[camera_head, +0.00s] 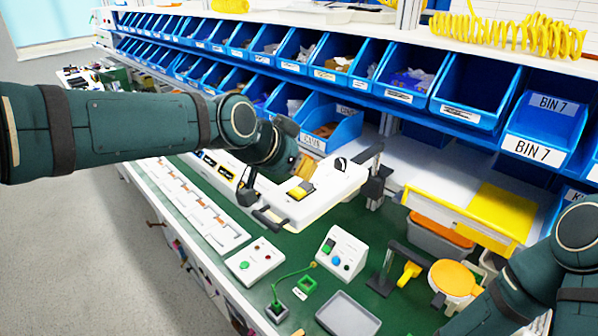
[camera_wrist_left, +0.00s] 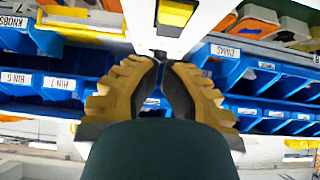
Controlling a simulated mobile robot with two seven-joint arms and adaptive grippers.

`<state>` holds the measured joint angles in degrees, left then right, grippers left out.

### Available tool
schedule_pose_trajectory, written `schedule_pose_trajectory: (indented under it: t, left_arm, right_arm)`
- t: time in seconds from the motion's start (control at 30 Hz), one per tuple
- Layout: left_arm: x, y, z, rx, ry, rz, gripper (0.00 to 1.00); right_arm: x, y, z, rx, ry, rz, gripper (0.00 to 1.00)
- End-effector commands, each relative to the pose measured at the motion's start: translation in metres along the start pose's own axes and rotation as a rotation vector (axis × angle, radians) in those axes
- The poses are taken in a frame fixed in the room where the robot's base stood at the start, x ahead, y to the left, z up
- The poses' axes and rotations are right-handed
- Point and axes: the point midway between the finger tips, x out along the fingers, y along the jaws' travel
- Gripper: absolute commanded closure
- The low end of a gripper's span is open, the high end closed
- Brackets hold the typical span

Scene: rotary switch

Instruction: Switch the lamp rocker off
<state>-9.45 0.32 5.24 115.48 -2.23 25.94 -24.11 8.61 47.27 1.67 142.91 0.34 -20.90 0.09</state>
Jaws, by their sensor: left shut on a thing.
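The yellow lamp rocker (camera_head: 300,189) sits in a dark surround on a white switch panel (camera_head: 322,198) at the middle of the head view. It also shows at the top of the left wrist view (camera_wrist_left: 175,13). My left gripper (camera_wrist_left: 162,66) has its tan fingers nearly together just below the rocker in that view. A small dark part of the panel (camera_wrist_left: 158,54) shows at the fingertips, and the fingers appear shut on it. In the head view my left arm partly hides the gripper. Only my right arm shows at the lower right; its gripper is out of view.
A black rotary knob (camera_head: 341,164) and a dark lever (camera_head: 247,194) are on the same panel. A small button box (camera_head: 341,252), a grey tray (camera_head: 347,314) and an orange round lid (camera_head: 454,278) stand in front. Blue bins (camera_head: 408,85) line the back.

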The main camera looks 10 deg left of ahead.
Motion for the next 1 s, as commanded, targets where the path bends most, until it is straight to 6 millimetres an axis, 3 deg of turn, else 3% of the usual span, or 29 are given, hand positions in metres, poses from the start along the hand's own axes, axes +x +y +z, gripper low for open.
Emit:
schedule_pose_trajectory:
  t: [0.2,0.43,0.6,0.9,0.93,1.0]
  left_arm:
    - [-0.05,-0.001,0.005,0.0,0.005,-0.003,1.0]
    - [-0.086,0.0,0.01,0.0,0.003,-0.002,1.0]
    - [-0.098,0.0,0.011,0.0,0.001,-0.001,1.0]
    - [-0.1,0.0,0.011,0.0,0.001,0.0,1.0]
    - [-0.1,0.0,0.011,0.0,0.001,0.0,0.95]
    - [-0.1,0.001,0.011,0.0,0.008,0.0,1.0]
  right_arm:
    - [0.004,0.002,0.001,0.0,0.0,0.001,1.0]
    - [0.006,0.002,0.001,0.0,0.0,0.001,1.0]
    - [0.006,0.002,0.001,0.0,0.0,0.001,1.0]
    - [0.006,0.002,0.001,0.0,0.0,0.001,1.0]
    - [0.006,0.002,0.001,0.0,0.0,0.001,1.0]
    - [0.006,0.002,0.001,0.0,0.0,0.001,1.0]
